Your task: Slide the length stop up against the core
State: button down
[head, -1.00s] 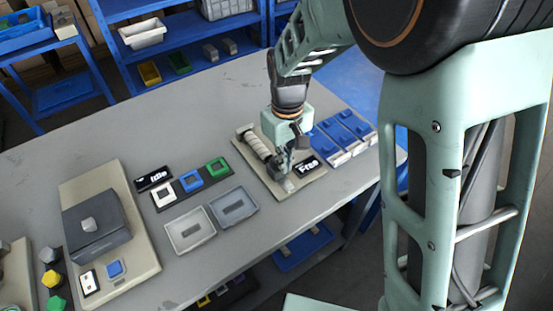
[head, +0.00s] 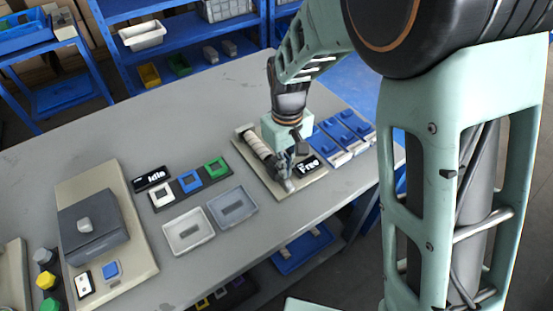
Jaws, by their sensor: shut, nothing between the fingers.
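The core (head: 256,143) is a pale roll lying along a beige base plate (head: 243,131) on the right part of the table. My gripper (head: 286,172) is shut and low over the near end of this plate, just beyond the core's near end. A grey block (head: 288,186), which looks like the length stop, shows at the fingertips. My gripper hides most of it, and I cannot tell whether the stop touches the core or the fingers. A black sign reading "Free" (head: 308,166) is on the plate to the right.
Blue-and-white bins (head: 343,134) stand close to the right of the plate. Left are a grey tray (head: 232,206), a white tray (head: 188,230), a rack of coloured frames (head: 190,179), an "Idle" sign (head: 152,178) and a grey machine (head: 93,234). The table's back middle is clear.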

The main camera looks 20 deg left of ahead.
jog(key=shift+w+a, duration=0.1)
jog(key=shift+a, duration=0.05)
jog(key=shift+w+a, duration=0.7)
jog(key=shift+a, duration=0.15)
jog(key=shift+w+a+p, duration=0.15)
jog(key=shift+p, duration=0.15)
jog(key=shift+a, duration=0.1)
dwell(0.4)
jog(key=shift+w+r, duration=0.1)
jog(key=shift+w, duration=0.05)
dwell(0.6)
dwell(0.7)
jog(key=shift+r, duration=0.1)
jog(key=shift+s+r+p, duration=0.2)
jog(key=shift+r+p, duration=1.25)
jog(key=shift+r, duration=0.4)
